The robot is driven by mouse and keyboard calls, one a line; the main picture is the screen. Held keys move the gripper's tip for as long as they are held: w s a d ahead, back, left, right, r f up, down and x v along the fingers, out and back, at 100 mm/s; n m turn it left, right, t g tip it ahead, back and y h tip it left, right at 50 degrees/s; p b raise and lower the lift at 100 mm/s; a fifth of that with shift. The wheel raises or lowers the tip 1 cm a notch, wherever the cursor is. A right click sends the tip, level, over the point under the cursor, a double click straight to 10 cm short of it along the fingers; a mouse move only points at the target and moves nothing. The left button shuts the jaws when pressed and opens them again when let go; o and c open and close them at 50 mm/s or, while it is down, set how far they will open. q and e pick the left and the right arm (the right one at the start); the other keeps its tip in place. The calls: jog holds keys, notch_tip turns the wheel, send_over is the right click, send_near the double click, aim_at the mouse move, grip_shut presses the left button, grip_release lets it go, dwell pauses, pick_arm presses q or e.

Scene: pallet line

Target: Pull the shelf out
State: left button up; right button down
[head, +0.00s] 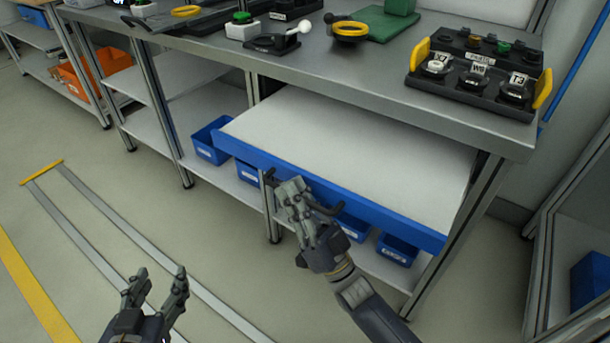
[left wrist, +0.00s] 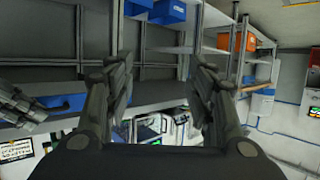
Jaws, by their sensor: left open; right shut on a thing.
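The shelf (head: 345,145) is a white board with a blue front edge, under the steel workbench. It juts out past the bench's front. A dark handle (head: 327,209) sits on the blue front edge. My right gripper (head: 292,192) is at this edge, shut on the handle, and its fingers hide part of it. My left gripper (head: 155,290) is open and empty over the floor, lower left in the head view and apart from the shelf. Its spread fingers also show in the left wrist view (left wrist: 160,95).
Blue bins (head: 397,249) stand on the lower shelf beneath the pulled shelf. The workbench top (head: 360,75) carries a black tray of parts (head: 478,75) at the right. Open floor (head: 120,200) with metal rails lies to the left. A cabinet stands at far right.

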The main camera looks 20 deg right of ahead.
pick_arm(q)
jog(key=s+a+f+g+y+p, duration=0.1)
jog(key=s+a+f+g, duration=0.1)
jog(key=s+f+g, duration=0.2)
jog(key=s+a+f+g+y+p, duration=0.1)
jog(key=s+f+g, duration=0.3)
jog(key=s, duration=0.5)
jog(key=shift+a+f+n+g+p, duration=0.3)
jog(key=shift+a+f, duration=0.55)
jog(key=shift+f, duration=0.1)
pick_arm(e)
jog(key=s+a, duration=1)
jog(key=a, duration=0.3)
jog(key=shift+s+a+f, duration=0.2)
jog(key=shift+s+a, duration=0.2)
jog(key=c, duration=2)
grip_release()
pick_arm(q)
jog(key=shift+s+a, duration=0.1)
pick_arm(e)
jog(key=shift+o, duration=0.2)
jog(key=shift+a, duration=0.1)
jog(key=shift+r, duration=0.1)
jog(key=v, duration=1.2)
